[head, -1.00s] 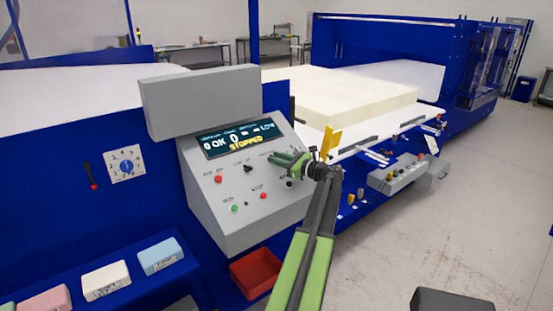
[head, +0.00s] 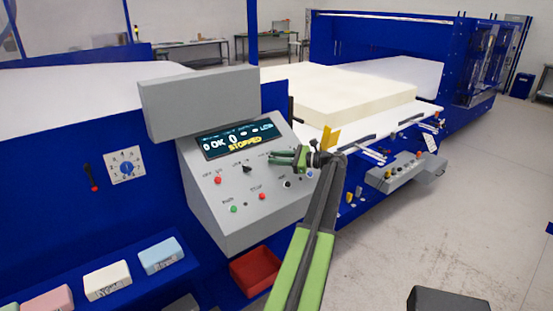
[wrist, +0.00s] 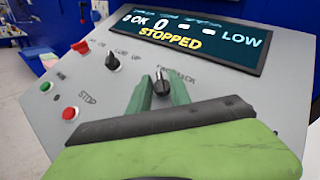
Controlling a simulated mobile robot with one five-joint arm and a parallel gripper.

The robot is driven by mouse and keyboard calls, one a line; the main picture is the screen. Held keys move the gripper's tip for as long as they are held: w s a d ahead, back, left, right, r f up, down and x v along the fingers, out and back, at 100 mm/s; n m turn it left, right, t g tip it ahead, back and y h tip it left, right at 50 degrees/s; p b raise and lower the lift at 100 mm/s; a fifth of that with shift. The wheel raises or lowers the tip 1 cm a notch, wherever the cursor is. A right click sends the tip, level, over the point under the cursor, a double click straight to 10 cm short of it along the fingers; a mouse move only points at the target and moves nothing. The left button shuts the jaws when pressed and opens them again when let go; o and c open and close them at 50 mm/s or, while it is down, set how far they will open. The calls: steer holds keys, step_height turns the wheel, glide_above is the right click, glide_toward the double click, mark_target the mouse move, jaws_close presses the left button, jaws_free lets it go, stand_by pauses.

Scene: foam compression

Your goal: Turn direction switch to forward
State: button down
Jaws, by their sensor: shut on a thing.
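The direction switch (wrist: 162,84) is a dark knob on the sloped grey control panel, below the display, with a label partly hidden behind it. In the wrist view its pale mark points up toward the display. My gripper (wrist: 160,92) has its green fingers on both sides of the knob and is shut on it. In the head view my gripper (head: 272,156) is at the panel's right side, and its fingers hide the knob. The display (head: 235,139) reads STOPPED, with OK, 0 and LOW above.
Another black knob (wrist: 113,62) sits left of the switch. Red buttons (wrist: 70,113) and a green button (wrist: 46,86) lie farther left. A red bin (head: 254,272) is below the panel. A foam block (head: 345,95) lies on the machine behind.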

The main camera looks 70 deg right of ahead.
steer(key=c, duration=1.5)
jaws_free()
steer(key=shift+w, duration=0.1)
steer(key=s, duration=0.5)
steer(key=s+r+p, duration=0.1)
steer(key=s, duration=1.1)
steer(key=shift+s+d+r+p, duration=0.15)
steer(key=shift+d+r+p, duration=0.05)
steer(key=shift+r+p, duration=0.2)
